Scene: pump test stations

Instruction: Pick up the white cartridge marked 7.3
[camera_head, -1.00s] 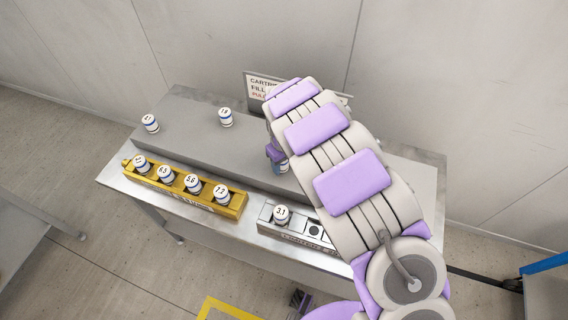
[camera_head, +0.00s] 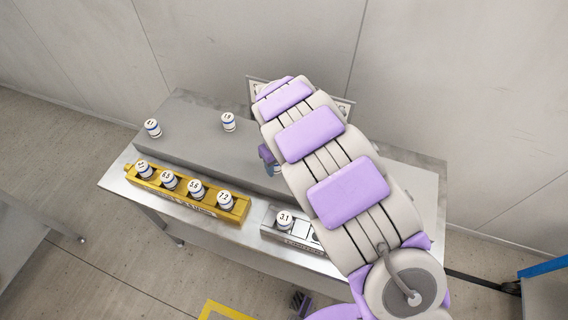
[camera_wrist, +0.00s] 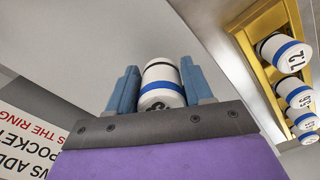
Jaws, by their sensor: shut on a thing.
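My gripper (camera_wrist: 160,72) is shut on a white cartridge (camera_wrist: 161,75) with a blue band and a thin dark ring, seen in the wrist view. The blue fingers press on both its sides. The mark on its near end is mostly hidden, so I cannot read it. In the head view my arm covers most of the gripper, and only a small blue part shows above the grey step. A white cartridge that reads like 7.2 (camera_head: 225,198) stands at the right end of the yellow rack; it also shows in the wrist view (camera_wrist: 289,54).
The yellow rack (camera_head: 240,212) holds several cartridges, including 6.5 and 5.6. A grey rack (camera_head: 270,232) holds cartridge 3.1 (camera_head: 285,220). Two cartridges stand on the raised grey step (camera_head: 190,135), otherwise clear left of my arm. A sign (camera_wrist: 25,130) stands behind, partly covered.

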